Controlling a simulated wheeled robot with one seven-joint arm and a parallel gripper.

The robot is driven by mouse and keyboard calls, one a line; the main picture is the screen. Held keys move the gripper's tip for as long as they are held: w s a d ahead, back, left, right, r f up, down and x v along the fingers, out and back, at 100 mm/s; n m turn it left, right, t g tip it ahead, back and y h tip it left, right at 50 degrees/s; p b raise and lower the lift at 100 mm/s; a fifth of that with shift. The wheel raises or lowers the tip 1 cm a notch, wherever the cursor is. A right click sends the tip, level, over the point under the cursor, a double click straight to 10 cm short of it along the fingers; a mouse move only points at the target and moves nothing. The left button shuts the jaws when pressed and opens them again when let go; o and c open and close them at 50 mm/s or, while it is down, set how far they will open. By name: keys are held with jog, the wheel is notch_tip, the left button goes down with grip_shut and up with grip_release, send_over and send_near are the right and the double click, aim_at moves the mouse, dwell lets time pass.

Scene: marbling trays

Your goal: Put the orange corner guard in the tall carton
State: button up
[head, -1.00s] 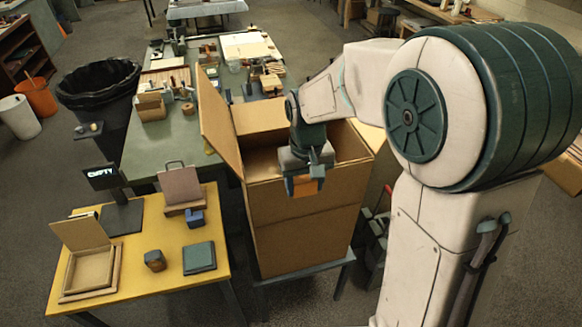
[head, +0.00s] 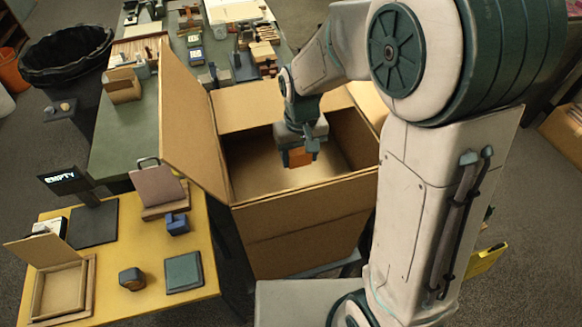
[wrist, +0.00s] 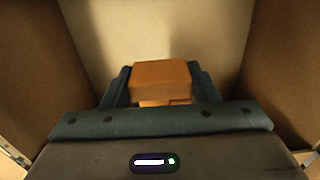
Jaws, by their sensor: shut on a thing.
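The tall carton (head: 300,222) stands open in the middle of the head view, its flaps raised. My gripper (head: 301,160) is over the carton's opening, pointing down. It is shut on the orange corner guard (head: 297,157), which shows between the fingers. In the wrist view the orange corner guard (wrist: 161,80) sits between the two dark fingers of my gripper (wrist: 160,92), with the carton's brown walls (wrist: 270,70) on both sides and a pale surface beyond. How far the guard is below the rim is hard to tell.
A cluttered green bench (head: 135,140) lies behind. A raised flap (head: 190,120) stands at the carton's left.

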aim_at(299, 184)
notch_tip(299, 184, down, 3)
jog(key=shift+r+b, duration=0.2)
jog(key=shift+b, duration=0.1)
notch_tip(299, 184, down, 10)
jog(key=shift+w+r+p, duration=0.1)
jog(key=shift+p, duration=0.7)
jog(key=shift+f, duration=0.25)
jog(key=o, duration=1)
jog(key=shift+r, duration=0.1)
